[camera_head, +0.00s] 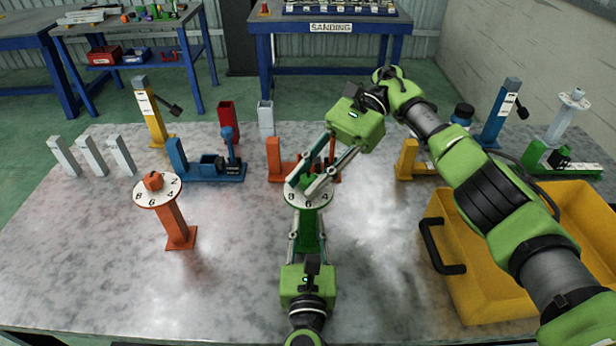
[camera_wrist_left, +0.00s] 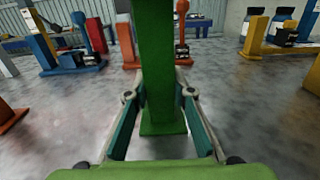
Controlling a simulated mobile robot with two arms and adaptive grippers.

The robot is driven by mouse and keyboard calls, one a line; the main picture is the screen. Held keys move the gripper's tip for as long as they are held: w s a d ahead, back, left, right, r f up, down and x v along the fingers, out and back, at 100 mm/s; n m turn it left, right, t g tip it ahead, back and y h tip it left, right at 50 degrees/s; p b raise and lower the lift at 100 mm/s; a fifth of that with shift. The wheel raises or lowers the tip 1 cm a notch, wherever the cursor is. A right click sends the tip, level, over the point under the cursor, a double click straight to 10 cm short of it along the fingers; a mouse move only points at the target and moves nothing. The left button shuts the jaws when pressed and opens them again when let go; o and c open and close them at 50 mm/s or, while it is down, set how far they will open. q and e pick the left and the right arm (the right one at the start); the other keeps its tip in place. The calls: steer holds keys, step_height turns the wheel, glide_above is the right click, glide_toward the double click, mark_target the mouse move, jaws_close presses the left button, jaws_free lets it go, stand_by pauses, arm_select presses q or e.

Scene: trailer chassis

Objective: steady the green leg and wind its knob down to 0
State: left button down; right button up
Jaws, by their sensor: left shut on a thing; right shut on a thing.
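The green leg (camera_head: 309,228) stands upright on the table in the middle of the head view, with a round white dial (camera_head: 309,201) on top. The numbers 8, 6 and 4 face me; the rest of the dial is covered, so I cannot read its setting. My left gripper (camera_head: 308,238) is shut around the post from the front. In the left wrist view the green post (camera_wrist_left: 158,60) stands between its fingers. My right gripper (camera_head: 305,184) reaches down from the upper right and is shut on the knob at the dial's centre, which its fingers mostly hide.
An orange leg (camera_head: 174,222) with its own dial stands to the left. A yellow bin (camera_head: 465,285) with a black handle (camera_head: 440,250) is at the right, under my right arm. Blue, orange and yellow fixtures line the back. The table's front left is clear.

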mark_target(309, 177)
steer(key=o, duration=1.2)
steer(key=shift+c, duration=0.2)
step_height(309, 177, up, 10)
steer(key=shift+w+r, duration=0.1)
arm_select(q)
steer(key=c, duration=1.4)
jaws_free()
steer(key=shift+c, duration=0.2)
